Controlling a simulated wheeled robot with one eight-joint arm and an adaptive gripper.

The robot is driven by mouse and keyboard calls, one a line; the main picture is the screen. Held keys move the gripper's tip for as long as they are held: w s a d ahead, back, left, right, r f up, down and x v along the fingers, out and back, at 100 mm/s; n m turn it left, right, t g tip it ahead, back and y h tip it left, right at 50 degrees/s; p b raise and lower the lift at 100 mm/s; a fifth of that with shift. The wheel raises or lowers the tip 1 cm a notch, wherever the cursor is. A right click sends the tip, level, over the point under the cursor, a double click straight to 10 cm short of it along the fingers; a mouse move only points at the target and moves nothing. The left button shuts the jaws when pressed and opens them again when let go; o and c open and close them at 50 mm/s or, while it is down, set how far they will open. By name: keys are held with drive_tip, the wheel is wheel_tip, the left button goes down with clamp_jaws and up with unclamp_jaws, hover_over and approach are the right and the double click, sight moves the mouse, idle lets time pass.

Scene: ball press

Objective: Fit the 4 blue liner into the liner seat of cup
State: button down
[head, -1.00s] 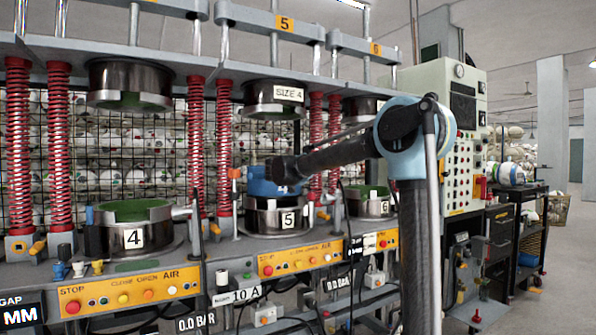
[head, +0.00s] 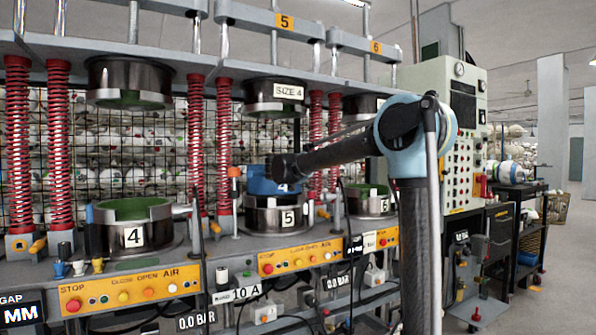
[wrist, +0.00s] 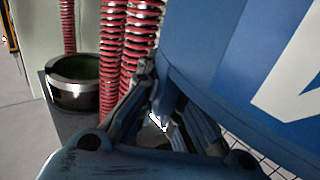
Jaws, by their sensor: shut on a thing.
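The blue liner (head: 262,184), marked 4, is at the top of the metal cup marked 5 (head: 270,218), in the middle of the press. From here I cannot tell whether it rests in the cup's seat or is held just above it. In the wrist view the liner (wrist: 235,70) fills the right side, with part of a white mark. My gripper (wrist: 152,112) is shut on the liner's edge. In the head view its fingers are hidden behind my arm and the liner.
A cup marked 4 (head: 132,236) with a green inside stands to the left, and another cup (head: 370,204) to the right. Red springs (head: 196,150) flank the stations. An upper die marked SIZE 4 (head: 275,97) hangs above the liner. An orange-topped post (head: 234,172) stands close to its left.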

sight(298, 189)
drive_tip(key=shift+f, duration=0.1)
idle(0.3)
drive_tip(key=shift+f, duration=4.7)
drive_tip(key=c, duration=1.7)
unclamp_jaws()
drive_tip(key=shift+f, duration=0.1)
drive_tip(key=shift+s, duration=0.15)
